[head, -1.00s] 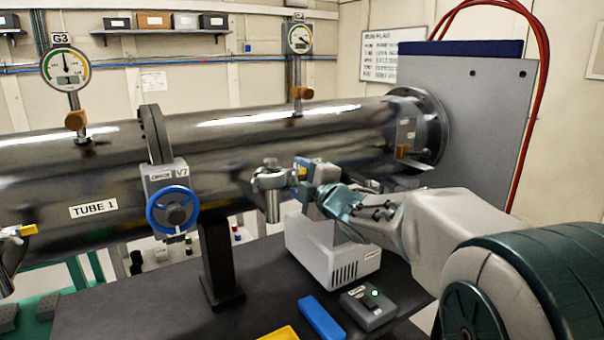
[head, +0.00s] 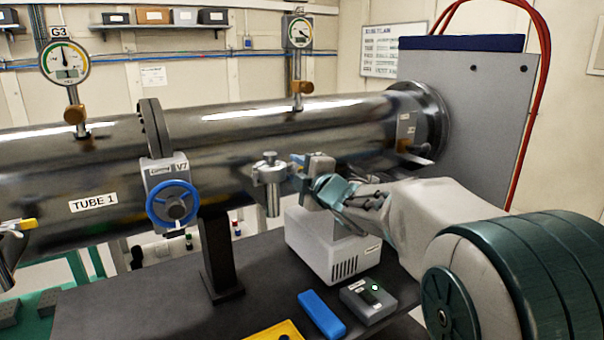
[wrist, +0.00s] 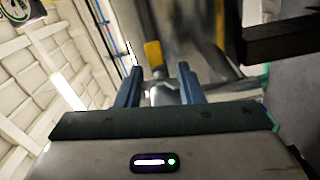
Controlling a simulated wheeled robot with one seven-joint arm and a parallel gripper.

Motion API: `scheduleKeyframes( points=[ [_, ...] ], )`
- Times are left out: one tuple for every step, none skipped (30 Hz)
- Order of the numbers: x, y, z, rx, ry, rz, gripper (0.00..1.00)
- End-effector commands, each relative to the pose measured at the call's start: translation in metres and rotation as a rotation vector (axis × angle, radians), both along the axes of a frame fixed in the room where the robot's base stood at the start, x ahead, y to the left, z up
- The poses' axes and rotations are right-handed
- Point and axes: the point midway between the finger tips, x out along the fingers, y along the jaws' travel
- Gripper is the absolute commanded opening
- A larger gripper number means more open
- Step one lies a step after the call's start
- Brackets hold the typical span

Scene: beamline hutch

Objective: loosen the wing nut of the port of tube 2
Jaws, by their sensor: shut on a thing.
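The port of tube 2 (head: 273,190) is a short metal stub with a clamp, on the near side of the steel tube (head: 330,125) right of valve V7. My gripper (head: 299,172) is at the right side of this clamp. In the wrist view, my two blue fingers (wrist: 159,88) stand on either side of a small silver part, with the yellow wing nut (wrist: 153,53) showing at their tips. The jaws are shut on the wing nut. In the head view my fingers hide most of it.
Valve V7 with its blue handwheel (head: 172,204) is left of the port. A white box (head: 325,245) stands below my gripper. A blue block (head: 322,314) and a grey box with a green light (head: 368,301) lie on the dark table (head: 265,275).

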Motion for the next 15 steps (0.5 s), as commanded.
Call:
scheduleKeyframes(
  points=[
    [0.0,-0.0002,-0.003,-0.014,-0.014,0.0,0.11],
    [-0.0001,-0.0003,-0.0032,-0.024,-0.021,0.0,0.11],
    [0.0,-0.0006,-0.0031,-0.037,-0.029,0.0,0.11],
    [0.0001,-0.0007,-0.0027,-0.045,-0.035,-0.001,0.11],
    [0.0001,-0.0006,-0.0021,-0.052,-0.038,0.0,0.11],
    [0.0001,-0.0003,-0.0012,-0.057,-0.04,0.0,0.11],
    [0.0001,-0.0002,-0.0004,-0.059,-0.042,0.0,0.11],
    [0.0001,-0.0001,0.0,-0.059,-0.042,0.0,0.11],
    [0.0,0.0,0.0002,-0.059,-0.041,0.0,0.11],
    [0.0,0.0,0.0002,-0.059,-0.041,0.0,0.11],
    [0.0,0.0,0.0002,-0.059,-0.04,0.0,0.11],
    [0.0,0.0,0.0002,-0.059,-0.04,0.0,0.11],
    [0.0,0.0,0.0002,-0.059,-0.04,0.0,0.11],
    [0.0001,-0.0001,0.0002,-0.059,-0.04,0.0,0.4],
    [0.0001,-0.0001,0.0002,-0.059,-0.04,0.0,0.51]
  ],
)
